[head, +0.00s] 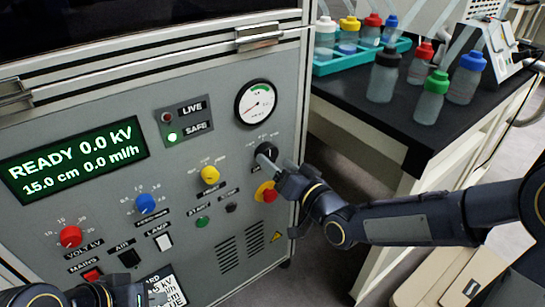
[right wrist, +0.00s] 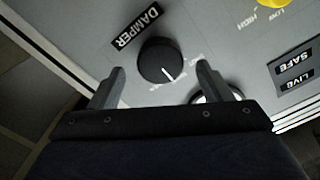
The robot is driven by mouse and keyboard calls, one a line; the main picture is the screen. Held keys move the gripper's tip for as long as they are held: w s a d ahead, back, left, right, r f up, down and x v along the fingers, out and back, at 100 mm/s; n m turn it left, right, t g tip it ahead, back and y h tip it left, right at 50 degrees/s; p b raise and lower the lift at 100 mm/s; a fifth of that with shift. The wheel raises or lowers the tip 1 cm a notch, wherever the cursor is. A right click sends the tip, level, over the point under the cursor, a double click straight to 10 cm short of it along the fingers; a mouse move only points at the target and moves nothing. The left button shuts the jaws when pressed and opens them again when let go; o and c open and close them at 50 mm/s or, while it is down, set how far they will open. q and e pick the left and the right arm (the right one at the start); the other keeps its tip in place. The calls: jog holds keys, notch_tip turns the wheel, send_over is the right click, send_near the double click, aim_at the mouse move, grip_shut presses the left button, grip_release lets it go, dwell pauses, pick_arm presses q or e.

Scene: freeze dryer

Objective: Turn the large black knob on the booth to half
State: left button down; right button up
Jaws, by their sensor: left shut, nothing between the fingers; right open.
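The large black knob (head: 266,153) sits on the right part of the booth's grey front panel (head: 210,130), below the round gauge. In the head view my right gripper (head: 273,166) partly covers it. The right wrist view shows the knob (right wrist: 157,60) whole, with a white pointer line and a DAMPER label beside it. My right gripper (right wrist: 160,70) is open, its two fingers on either side of the knob with gaps, apart from it in the picture. My left gripper (head: 110,291) is shut and empty at the bottom left edge, partly cut off.
A yellow knob (head: 210,175), a blue knob (head: 145,204), a red knob (head: 70,237) and a red-yellow stop button (head: 266,192) are nearby on the panel. The gauge (head: 255,102) is above. A black-topped bench (head: 380,125) with several bottles stands at the right.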

jog(key=v, duration=0.4)
jog(key=shift+s+d+p, duration=0.2)
jog(key=shift+s+p, duration=0.1)
jog(key=s+d+f+m+g+h, duration=0.1)
jog(key=s+d+g+h, duration=0.15)
jog(key=d, duration=0.35)
jog(key=s+d+f+g+h, duration=0.1)
jog(key=s+d+h, duration=0.3)
jog(key=d, duration=0.2)
jog(key=s+d+f+m+g, duration=0.1)
jog(key=s+d+g, duration=0.15)
jog(key=s, duration=0.55)
jog(key=s+d+f+g, duration=0.2)
jog(key=s+g, duration=0.1)
jog(key=s, duration=0.6)
notch_tip(320, 180, up, 35)
jog(key=p, duration=3.5)
jog(key=shift+s, duration=0.3)
